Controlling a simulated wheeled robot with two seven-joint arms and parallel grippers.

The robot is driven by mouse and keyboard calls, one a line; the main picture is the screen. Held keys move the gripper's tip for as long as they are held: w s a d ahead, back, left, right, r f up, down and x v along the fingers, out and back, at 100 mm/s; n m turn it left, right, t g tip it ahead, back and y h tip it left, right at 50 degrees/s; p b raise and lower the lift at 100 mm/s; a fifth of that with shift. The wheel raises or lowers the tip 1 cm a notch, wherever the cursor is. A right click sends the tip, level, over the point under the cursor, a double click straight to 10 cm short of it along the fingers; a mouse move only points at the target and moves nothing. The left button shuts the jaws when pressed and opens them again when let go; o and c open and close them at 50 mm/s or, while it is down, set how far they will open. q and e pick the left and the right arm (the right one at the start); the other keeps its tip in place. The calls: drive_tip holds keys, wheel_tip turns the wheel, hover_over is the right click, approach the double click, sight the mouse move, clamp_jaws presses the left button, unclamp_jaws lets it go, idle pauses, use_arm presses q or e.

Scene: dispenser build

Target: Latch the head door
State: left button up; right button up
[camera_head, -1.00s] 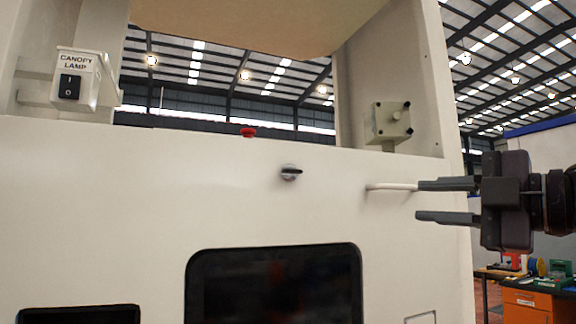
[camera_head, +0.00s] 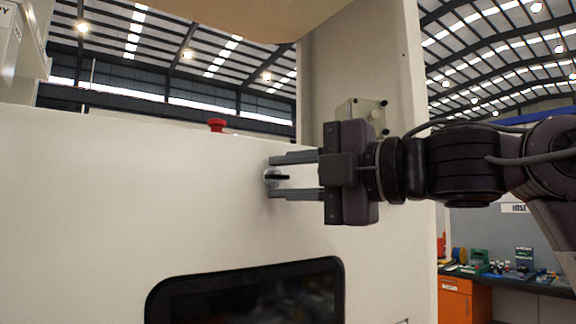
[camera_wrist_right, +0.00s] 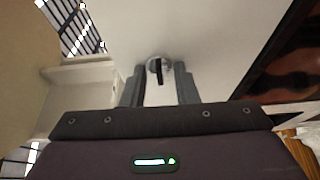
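The head door (camera_head: 120,200) is a cream-white panel that fills much of the head view and looks closed. Its latch (camera_head: 272,177) is a small round silver knob with a black lever, which points to the right in the head view. My right gripper (camera_head: 270,176) is open, with one finger above the latch and one below it. In the right wrist view the latch (camera_wrist_right: 159,66) sits between the fingertips (camera_wrist_right: 160,80), with a gap showing on each side of its lever. The left gripper is in neither view.
A red button (camera_head: 217,125) stands on the panel's top edge. A dark window (camera_head: 245,295) is set into the panel below the latch. A grey box (camera_head: 362,112) on the frame is partly hidden behind my right gripper. A workbench (camera_head: 465,290) stands at the far right.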

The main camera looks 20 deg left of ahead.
drive_tip(key=shift+s, duration=0.1)
drive_tip(key=shift+d, duration=0.35)
clamp_jaws()
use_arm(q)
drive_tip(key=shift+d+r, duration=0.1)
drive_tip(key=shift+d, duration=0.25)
